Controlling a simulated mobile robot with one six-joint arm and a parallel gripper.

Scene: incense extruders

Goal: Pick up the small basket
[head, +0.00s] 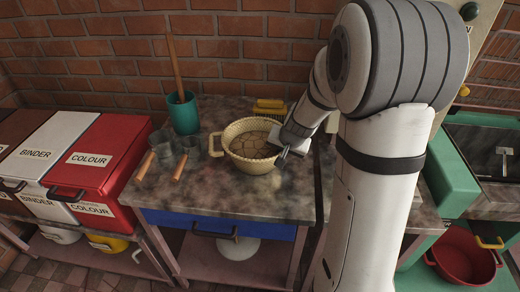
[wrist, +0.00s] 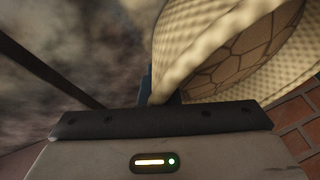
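The small basket (head: 240,162) is cream-coloured, woven and round, with a loop handle at its left side. It stands upright on or just above the mottled worktop (head: 190,205); I cannot tell if there is a gap. Its inside shows a brown cracked pattern. My gripper (head: 280,148) is at its right side. In the wrist view the basket (wrist: 195,45) fills the upper right, and its woven edge runs down between the close-set dark fingers of my gripper (wrist: 162,92). The gripper looks shut on that edge; the fingertips and the right handle are mostly hidden.
A teal cup (head: 184,115) with a wooden stick stands behind left. Metal cups with wooden handles (head: 166,150) stand left of the basket. A yellow item (head: 269,107) lies behind it. Red (head: 92,150) and white bins stand further left. The worktop's front is clear.

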